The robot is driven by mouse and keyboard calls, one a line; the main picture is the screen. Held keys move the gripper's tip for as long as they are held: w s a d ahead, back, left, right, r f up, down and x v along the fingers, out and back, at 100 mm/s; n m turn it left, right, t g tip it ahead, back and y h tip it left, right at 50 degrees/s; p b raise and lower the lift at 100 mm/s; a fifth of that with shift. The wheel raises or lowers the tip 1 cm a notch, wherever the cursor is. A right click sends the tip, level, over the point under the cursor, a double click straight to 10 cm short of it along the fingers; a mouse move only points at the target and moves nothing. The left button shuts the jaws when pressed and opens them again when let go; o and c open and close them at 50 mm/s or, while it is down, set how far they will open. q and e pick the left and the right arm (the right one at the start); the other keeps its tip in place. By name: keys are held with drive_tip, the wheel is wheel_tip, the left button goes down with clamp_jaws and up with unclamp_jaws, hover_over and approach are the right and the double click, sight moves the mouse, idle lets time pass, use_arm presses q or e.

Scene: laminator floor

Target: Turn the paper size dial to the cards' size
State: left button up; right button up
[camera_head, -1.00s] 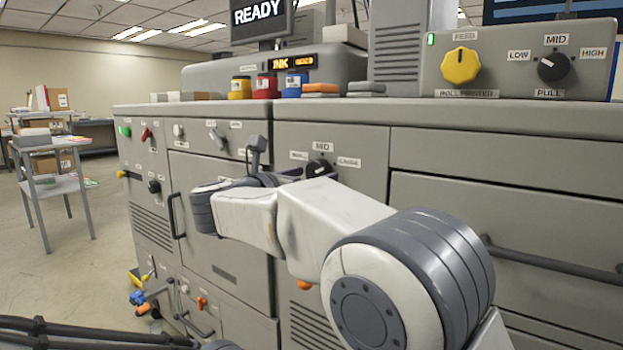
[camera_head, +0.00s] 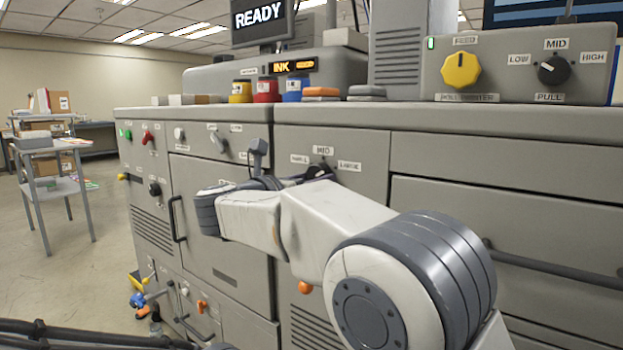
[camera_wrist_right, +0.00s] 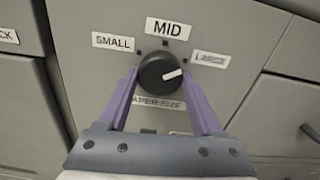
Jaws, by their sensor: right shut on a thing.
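The paper size dial (camera_wrist_right: 158,74) is a round black knob with a white pointer mark, on the grey machine front. Labels SMALL (camera_wrist_right: 113,42), MID (camera_wrist_right: 168,28) and LARGE (camera_wrist_right: 210,60) surround it. The pointer is turned to the right, toward the LARGE side. My right gripper (camera_wrist_right: 160,80) has its purple fingers on either side of the knob, shut on it. In the head view my right gripper (camera_head: 318,173) is at the dial panel and hides most of the knob. My left gripper is not in view. I cannot make out the cards.
A yellow feed knob (camera_head: 461,72) and a black LOW-MID-HIGH knob (camera_head: 552,70) sit on a box on top of the machine. Yellow, red and blue ink jars (camera_head: 266,91) stand nearby. A drawer handle (camera_head: 545,262) sticks out at the right. Open floor lies at the left.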

drive_tip(key=n+p, duration=0.1)
drive_tip(key=n, duration=0.2)
drive_tip(key=shift+r, duration=0.15)
drive_tip(key=n+p, duration=0.2)
drive_tip(key=n, duration=0.1)
drive_tip(key=shift+r, duration=0.1)
drive_tip(key=n+p, duration=0.4)
drive_tip(key=n, duration=0.1)
drive_tip(key=shift+r, duration=0.1)
drive_tip(key=n+p, duration=1)
drive_tip(key=shift+r, duration=0.15)
drive_tip(key=shift+f+n+p, duration=0.2)
drive_tip(key=shift+n+p, duration=0.9)
drive_tip(key=shift+p, duration=0.25)
drive_tip(key=o, duration=1.4)
drive_tip(key=shift+c, duration=0.2)
